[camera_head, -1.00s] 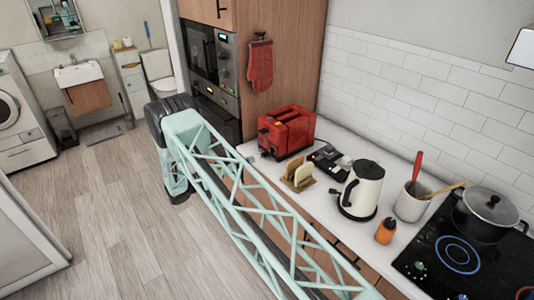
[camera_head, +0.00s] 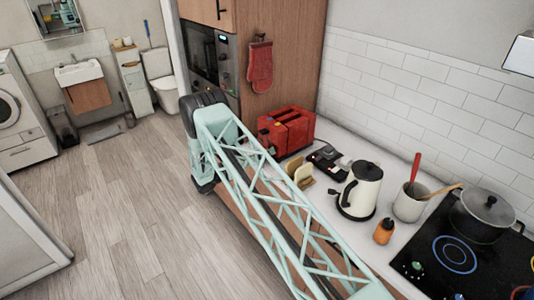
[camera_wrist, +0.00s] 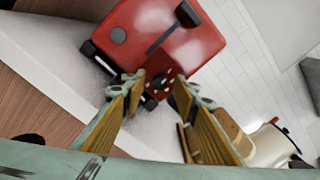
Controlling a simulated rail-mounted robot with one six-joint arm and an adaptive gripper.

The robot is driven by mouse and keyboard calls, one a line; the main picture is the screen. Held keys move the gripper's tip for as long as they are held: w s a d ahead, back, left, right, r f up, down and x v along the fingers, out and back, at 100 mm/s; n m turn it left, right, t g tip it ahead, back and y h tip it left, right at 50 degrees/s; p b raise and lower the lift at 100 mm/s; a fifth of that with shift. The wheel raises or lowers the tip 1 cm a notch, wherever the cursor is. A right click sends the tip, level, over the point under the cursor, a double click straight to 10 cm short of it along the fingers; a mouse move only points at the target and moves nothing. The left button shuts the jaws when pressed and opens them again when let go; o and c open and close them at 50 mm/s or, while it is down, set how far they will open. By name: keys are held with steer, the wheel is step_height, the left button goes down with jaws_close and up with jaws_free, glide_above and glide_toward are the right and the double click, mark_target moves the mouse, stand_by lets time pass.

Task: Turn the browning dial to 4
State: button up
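The red toaster (camera_head: 287,131) stands at the far end of the counter in the head view. In the wrist view the toaster (camera_wrist: 205,45) fills the upper middle, with a black lever in a dark slot and a round dark button. A small dark area with white marks (camera_wrist: 165,84), perhaps the browning dial, shows between my fingertips; its setting cannot be read. My gripper (camera_wrist: 158,88) is open, its two yellow-padded fingers apart and pointing at the toaster face. I cannot tell whether they touch it. The gripper is hidden in the head view.
A bread holder (camera_head: 299,174), a black device (camera_head: 327,160), a white kettle (camera_head: 361,190), an orange bottle (camera_head: 384,231) and a utensil pot (camera_head: 409,203) stand along the counter. A pan (camera_head: 482,213) sits on the hob (camera_head: 450,252). The floor (camera_head: 110,215) to the left is clear.

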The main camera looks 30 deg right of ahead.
steer(key=shift+d, duration=0.2)
steer(key=c, duration=0.9)
